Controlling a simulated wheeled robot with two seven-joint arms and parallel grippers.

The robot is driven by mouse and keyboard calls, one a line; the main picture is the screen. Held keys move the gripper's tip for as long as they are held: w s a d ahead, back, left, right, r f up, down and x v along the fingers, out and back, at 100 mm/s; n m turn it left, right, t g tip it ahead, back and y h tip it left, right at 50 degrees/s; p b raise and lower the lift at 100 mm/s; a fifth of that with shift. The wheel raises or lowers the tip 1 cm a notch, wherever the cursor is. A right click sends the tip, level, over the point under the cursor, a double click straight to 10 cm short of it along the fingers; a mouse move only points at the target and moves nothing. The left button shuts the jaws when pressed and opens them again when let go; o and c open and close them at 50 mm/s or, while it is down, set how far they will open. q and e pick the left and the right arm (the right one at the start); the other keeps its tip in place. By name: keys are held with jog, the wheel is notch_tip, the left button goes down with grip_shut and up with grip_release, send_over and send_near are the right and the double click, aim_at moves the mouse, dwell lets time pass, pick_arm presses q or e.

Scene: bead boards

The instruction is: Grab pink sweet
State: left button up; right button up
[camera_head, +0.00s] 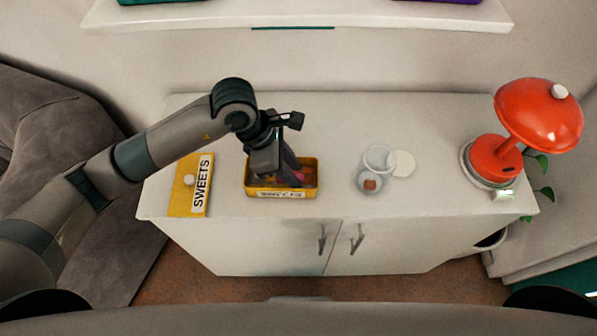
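A yellow box (254,190) with a white label on its front stands on the white cabinet, left of the middle. Other contents are dark and partly hidden by my gripper. My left gripper (286,176) points down into the box, its fingers low among the contents. Whether the fingers are apart or closed on the sweet cannot be made out. My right gripper is not in view.
A yellow lid marked SWEETS (186,203) lies left of the box. A red lamp (540,115) stands at the far right. The cabinet top (440,190) between jar and lamp is clear.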

pick_arm(q)
jog(key=shift+d+f, duration=0.1)
jog(key=shift+f, duration=0.35)
grip_shut()
jog(key=shift+r, duration=0.1)
